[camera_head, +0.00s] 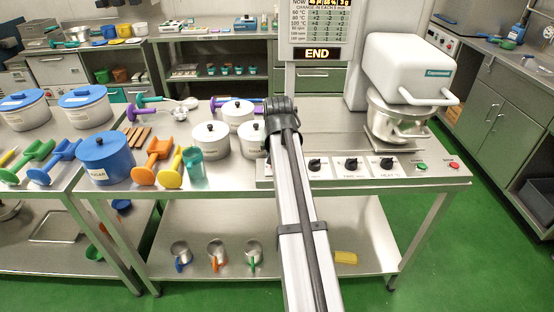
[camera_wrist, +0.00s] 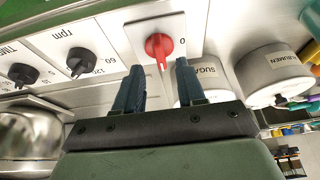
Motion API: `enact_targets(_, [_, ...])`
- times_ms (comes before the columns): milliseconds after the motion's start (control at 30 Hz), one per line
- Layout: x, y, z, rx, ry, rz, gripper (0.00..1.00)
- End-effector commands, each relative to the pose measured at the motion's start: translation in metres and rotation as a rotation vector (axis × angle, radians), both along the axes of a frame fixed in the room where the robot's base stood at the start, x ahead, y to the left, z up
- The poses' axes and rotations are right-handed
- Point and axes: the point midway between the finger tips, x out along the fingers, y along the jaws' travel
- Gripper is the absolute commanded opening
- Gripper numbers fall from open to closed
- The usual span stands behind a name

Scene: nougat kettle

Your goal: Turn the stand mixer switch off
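The red switch (camera_wrist: 159,46) sits on a white plate on the control panel in the wrist view, with a "0" printed to its right. My gripper (camera_wrist: 159,74) is open, one dark finger on each side of the switch's lower end; I cannot tell whether either finger touches it. In the head view my arm hides the switch and the gripper. The white stand mixer (camera_head: 407,66) stands at the bench's back right, its steel bowl (camera_head: 393,118) beneath the head.
The rpm knob (camera_wrist: 82,62) and time knob (camera_wrist: 22,74) lie left of the switch in the wrist view. The sugar pot (camera_wrist: 208,84) and albumen pot (camera_wrist: 272,72) stand close on the right. Green (camera_head: 421,166) and red (camera_head: 454,165) buttons are at the panel's right end.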

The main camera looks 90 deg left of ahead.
Motion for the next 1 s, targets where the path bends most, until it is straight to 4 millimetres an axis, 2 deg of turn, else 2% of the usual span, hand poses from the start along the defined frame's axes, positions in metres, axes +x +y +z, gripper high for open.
enact_targets(100, [0.0,0.008,-0.017,-0.001,0.0,0.0,0.39])
enact_targets(300, [0.0,0.015,-0.035,0.0,0.0,0.0,0.39])
enact_targets(733, [0.0,0.018,-0.042,0.001,0.0,0.0,0.39])
enact_targets(767, [0.0,0.018,-0.042,0.001,0.0,0.0,0.38])
enact_targets(1000, [0.0,0.018,-0.042,0.001,0.0,0.0,0.15])
